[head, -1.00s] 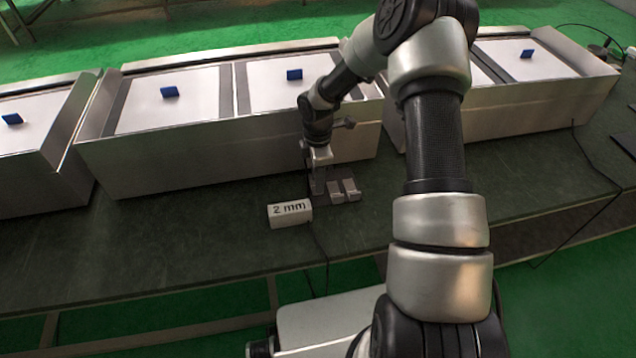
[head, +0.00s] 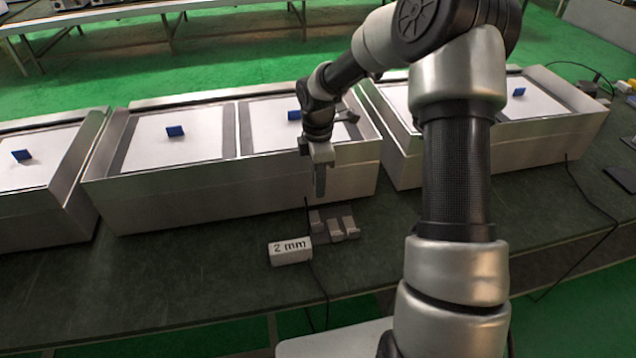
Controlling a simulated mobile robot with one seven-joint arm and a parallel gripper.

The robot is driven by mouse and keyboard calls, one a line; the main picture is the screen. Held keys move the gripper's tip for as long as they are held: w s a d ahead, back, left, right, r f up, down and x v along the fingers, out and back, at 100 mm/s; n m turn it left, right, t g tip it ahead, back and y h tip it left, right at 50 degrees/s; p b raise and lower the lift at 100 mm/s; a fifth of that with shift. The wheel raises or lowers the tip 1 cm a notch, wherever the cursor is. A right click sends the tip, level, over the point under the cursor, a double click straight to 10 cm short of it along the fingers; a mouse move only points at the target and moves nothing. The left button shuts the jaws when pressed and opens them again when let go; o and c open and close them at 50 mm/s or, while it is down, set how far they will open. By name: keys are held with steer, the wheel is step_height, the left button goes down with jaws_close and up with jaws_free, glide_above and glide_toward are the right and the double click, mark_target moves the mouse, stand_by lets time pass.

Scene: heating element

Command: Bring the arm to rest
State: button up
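My gripper (head: 319,192) hangs from my arm in the head view, fingers pointing down, in front of the middle metal box (head: 230,195). It is above a small grey fixture (head: 334,236) with upright metal pieces on the dark table (head: 150,275). A gap shows between the fingertips and the fixture. The fingers are small and seen nearly side-on, so I cannot tell whether they are open or shut. No held object can be made out. My arm comes up from the lower right and bends over the boxes.
A white block marked "2 mm" (head: 290,251) sits left of the fixture. Open metal boxes with white panels and blue tabs (head: 175,131) line the table's back, including a left box (head: 50,200) and a right box (head: 540,140). Bare table lies front left. A black cable (head: 568,170) hangs at right.

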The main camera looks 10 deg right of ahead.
steer(key=s+d+r+m+t+h, duration=0.1)
steer(key=s+r+m, duration=0.4)
steer(key=r, duration=0.5)
steer(key=s+d+r+m+t+h, duration=0.15)
steer(key=s+r+m, duration=0.25)
steer(key=s+r, duration=0.45)
steer(key=s+a+r+m+t+y, duration=0.1)
steer(key=s+r+m+t, duration=0.15)
steer(key=s+m, duration=0.35)
steer(key=s+a+r+m+t+y, duration=0.1)
steer(key=s+a+r+m+y, duration=0.2)
steer(key=s, duration=0.5)
step_height(320, 180, up, 17)
steer(key=d+h+p, duration=0.1)
steer(key=p, duration=1.5)
steer(key=shift+w+d+r, duration=0.15)
steer(key=shift+d+r, duration=0.05)
steer(key=shift+d, duration=0.1)
steer(key=shift+h, duration=0.25)
